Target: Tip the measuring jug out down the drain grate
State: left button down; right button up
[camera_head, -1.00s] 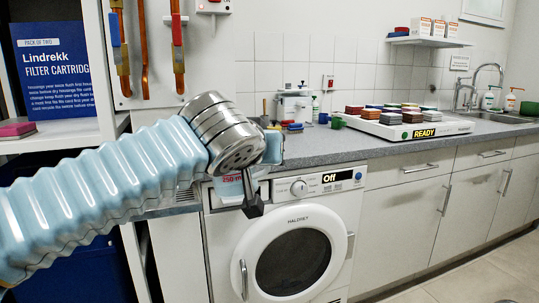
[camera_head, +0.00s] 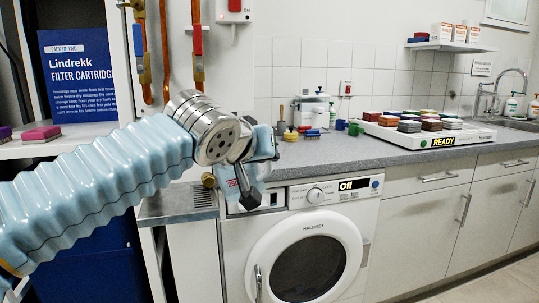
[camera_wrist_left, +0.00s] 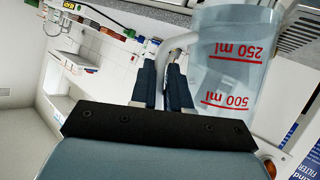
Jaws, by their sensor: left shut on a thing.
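My left gripper (camera_head: 243,180) is shut on the handle of a clear bluish measuring jug (camera_head: 257,178) with red markings. In the left wrist view the jug (camera_wrist_left: 232,75) shows red 250 ml and 500 ml lines, and its pale handle (camera_wrist_left: 178,42) runs between the dark fingers (camera_wrist_left: 164,88). In the head view the gripper partly hides the jug; its contents cannot be told. The slotted drain grate (camera_head: 204,196) lies in a grey metal top just left of the jug and lower in the picture. Slots also show at the wrist view's upper right (camera_wrist_left: 301,33). My right gripper is out of view.
A washing machine (camera_head: 304,255) marked Off stands under the grey worktop (camera_head: 340,153). A white tray (camera_head: 425,135) of coloured blocks sits further right. Copper pipes (camera_head: 166,50) hang above the grate, with a blue filter box (camera_head: 78,75) at left.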

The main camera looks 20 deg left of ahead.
pick_arm(q)
jog(key=shift+w+a+r+n, duration=0.1)
jog(key=shift+a+r+n, duration=0.1)
jog(key=shift+a, duration=0.25)
jog(key=shift+w+a+r+n, duration=0.1)
jog(key=shift+a+r, duration=0.1)
jog(key=shift+a, duration=0.2)
jog(key=shift+a+r+n+h+p, duration=0.1)
jog(key=shift+r+n+h+p, duration=0.2)
jog(key=shift+n+h+p, duration=0.3)
jog(key=shift+a+r+n+g+h, duration=0.15)
jog(key=shift+r+n+g+h, duration=0.15)
jog(key=shift+r+n+h, duration=0.25)
jog(key=shift+a+r+n+h+b, duration=0.1)
jog(key=shift+r+n+h+b, duration=0.1)
jog(key=shift+n+h+b, duration=0.25)
jog(key=shift+w+a+r+n+h+b, duration=0.2)
jog(key=shift+a+r+n+h+b, duration=0.2)
jog(key=shift+a+r+n+h, duration=0.25)
jog(key=shift+w+a+r+n+h+b, duration=0.2)
jog(key=shift+a+r+n+h+b, duration=0.2)
jog(key=shift+a+n, duration=0.35)
jog(key=w+a+r+n+t+h+p, duration=0.1)
jog(key=a+r+n+h, duration=0.2)
jog(key=a+n, duration=0.2)
jog(key=shift+w+a+r, duration=0.2)
jog(key=shift+a+r, duration=0.05)
jog(key=shift+a, duration=0.45)
dwell(0.8)
